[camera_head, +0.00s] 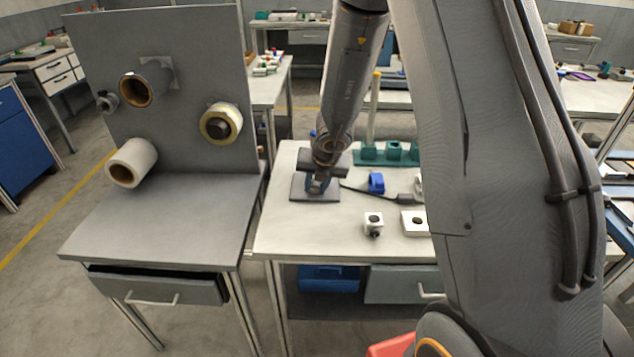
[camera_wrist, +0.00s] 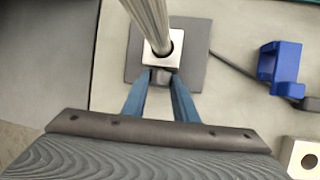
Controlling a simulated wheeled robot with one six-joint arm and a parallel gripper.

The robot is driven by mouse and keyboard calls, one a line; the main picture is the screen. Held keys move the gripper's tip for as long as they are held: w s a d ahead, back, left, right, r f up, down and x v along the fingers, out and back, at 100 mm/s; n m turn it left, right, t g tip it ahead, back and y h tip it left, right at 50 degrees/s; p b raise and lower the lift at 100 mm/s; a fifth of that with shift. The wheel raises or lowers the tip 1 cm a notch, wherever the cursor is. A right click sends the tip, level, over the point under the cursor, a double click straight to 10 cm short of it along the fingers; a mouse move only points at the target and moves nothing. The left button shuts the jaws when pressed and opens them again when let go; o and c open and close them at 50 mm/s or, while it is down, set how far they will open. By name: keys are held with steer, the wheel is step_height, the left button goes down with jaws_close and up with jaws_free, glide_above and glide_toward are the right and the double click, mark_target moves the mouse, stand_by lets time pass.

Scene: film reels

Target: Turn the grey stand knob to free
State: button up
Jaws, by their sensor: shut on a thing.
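The grey stand has a dark square base plate (camera_head: 299,193) on the white table, left of its middle; the plate also shows in the wrist view (camera_wrist: 195,65). A pale square collar (camera_wrist: 152,58) sits around a ribbed metal post (camera_wrist: 148,15) above the plate. The small grey stand knob (camera_wrist: 161,77) sticks out of the collar toward my gripper. My gripper (camera_wrist: 160,84) has its two blue fingers closed on the knob from both sides. In the head view my gripper (camera_head: 318,185) is over the plate, and my arm hides the knob and much of the stand.
A blue clamp-like part (camera_head: 376,182) stands to the right, with a cable running past it. A teal rack (camera_head: 380,157) with a yellow post is behind. A grey panel with reels (camera_head: 180,60) stands left.

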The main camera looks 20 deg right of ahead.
steer(key=h+p, duration=0.1)
steer(key=p, duration=0.2)
steer(key=g+h+p, duration=0.1)
steer(key=h+p, duration=0.1)
steer(key=p, duration=0.1)
steer(key=shift+a+r+n, duration=0.2)
steer(key=shift+a+n, duration=0.2)
steer(key=shift+w+a+f+g+h+p, duration=0.15)
steer(key=shift+f+g+h+p, duration=0.15)
steer(key=shift+h+p, duration=0.65)
steer(key=shift+a+n+h, duration=0.1)
steer(key=shift+n+h, duration=0.2)
steer(key=shift+h, duration=0.45)
steer(key=shift+g+b, duration=0.3)
steer(key=o, duration=1.1)
steer(key=shift+c, duration=0.2)
